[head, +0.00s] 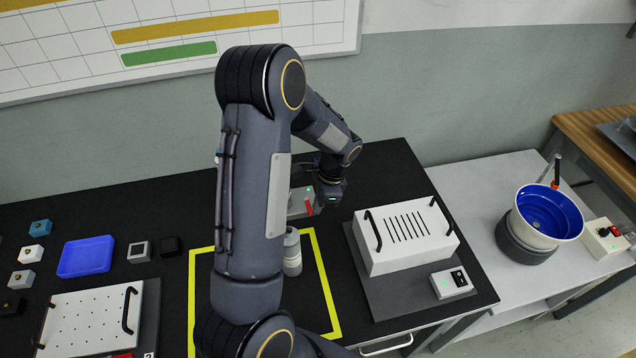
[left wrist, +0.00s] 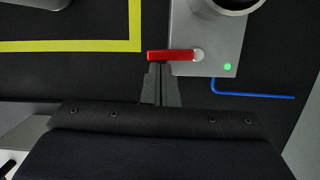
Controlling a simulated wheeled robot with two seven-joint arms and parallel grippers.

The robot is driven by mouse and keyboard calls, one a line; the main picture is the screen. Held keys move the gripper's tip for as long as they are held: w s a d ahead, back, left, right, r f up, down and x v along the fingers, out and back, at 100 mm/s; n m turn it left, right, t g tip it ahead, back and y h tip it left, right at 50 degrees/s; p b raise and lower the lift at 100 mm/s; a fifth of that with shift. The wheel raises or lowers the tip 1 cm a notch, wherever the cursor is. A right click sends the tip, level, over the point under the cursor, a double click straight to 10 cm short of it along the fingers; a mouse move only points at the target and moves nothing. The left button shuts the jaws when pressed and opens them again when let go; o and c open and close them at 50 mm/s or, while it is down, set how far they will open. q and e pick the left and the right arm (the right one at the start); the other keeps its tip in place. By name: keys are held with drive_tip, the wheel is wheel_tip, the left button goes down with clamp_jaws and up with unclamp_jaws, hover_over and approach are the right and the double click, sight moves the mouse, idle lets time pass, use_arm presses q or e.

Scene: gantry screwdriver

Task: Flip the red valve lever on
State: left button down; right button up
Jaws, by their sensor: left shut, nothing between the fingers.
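The red valve lever (left wrist: 169,56) lies sideways in the left wrist view, its right end at a round pale pivot on a grey valve housing (left wrist: 207,57). A green light glows on the housing beside the pivot. In the head view the lever (head: 309,207) and housing (head: 296,204) are partly hidden behind my left arm. My left gripper (left wrist: 158,66) is shut and empty, its fingertips right at the lever's left part; I cannot tell whether they touch. In the head view the left gripper (head: 329,199) is at the housing's right side. My right gripper is not in view.
A white vented box (head: 405,236) stands on the black bench to the right, with a small switch box (head: 452,283) in front. A blue tray (head: 86,257) lies left. A blue bowl (head: 548,213) stands far right.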

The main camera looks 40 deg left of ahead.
use_arm(q)
drive_tip(key=v, duration=0.7)
drive_tip(key=shift+r, duration=0.4)
idle(0.3)
